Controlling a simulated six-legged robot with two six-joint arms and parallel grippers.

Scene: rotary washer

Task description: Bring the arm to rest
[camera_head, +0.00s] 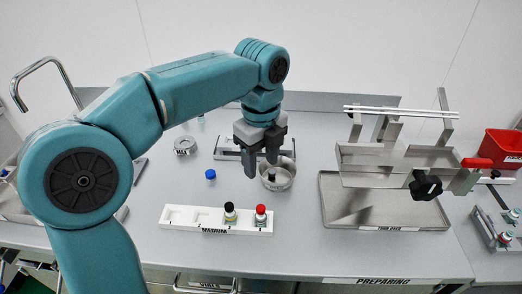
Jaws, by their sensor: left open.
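My left arm (190,88) comes in from the left and reaches over the bench, bent at its elbow. My left gripper (261,166) points down, open, with nothing visible between its fingers. It hangs over or just beside a round metal dish (289,180). A small black-capped item (271,174) shows in the dish. I cannot tell from this view how high the fingertips are above it. My right gripper is out of view.
A white MEDIUM rack (184,219) holds a black-capped bottle (230,212) and a red-capped bottle (261,215). A blue cap (210,174) lies behind it. A metal device (390,158) over a tray (345,217) stands right, near a red bin (500,147).

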